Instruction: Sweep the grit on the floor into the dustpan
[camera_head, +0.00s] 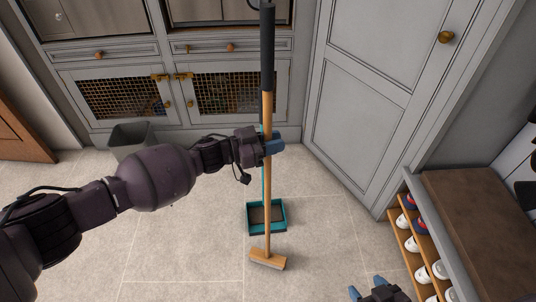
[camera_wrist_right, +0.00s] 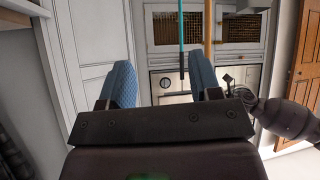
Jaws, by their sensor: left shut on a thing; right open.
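The broom has a black grip (camera_head: 267,50), a wooden shaft (camera_head: 268,195) and a wooden head (camera_head: 267,260) near the floor. My left gripper (camera_head: 273,144) is shut around the shaft at mid-height. The teal dustpan (camera_head: 283,215) sits on the floor just behind the broom head, with a brownish inside. Its thin teal handle stands up behind the shaft and shows in the right wrist view (camera_wrist_right: 181,40). My right gripper (camera_head: 370,294) is low at the picture's bottom edge, right of the broom; its blue fingers (camera_wrist_right: 162,82) are apart and empty. I cannot make out grit on the tiles.
A grey bin (camera_head: 130,138) stands by the cabinets (camera_head: 190,75) at the back left. A tall grey door (camera_head: 375,90) is at the right. A bench (camera_head: 480,215) with a shoe rack (camera_head: 415,245) borders the right. Tiled floor (camera_head: 190,250) is clear left of the broom.

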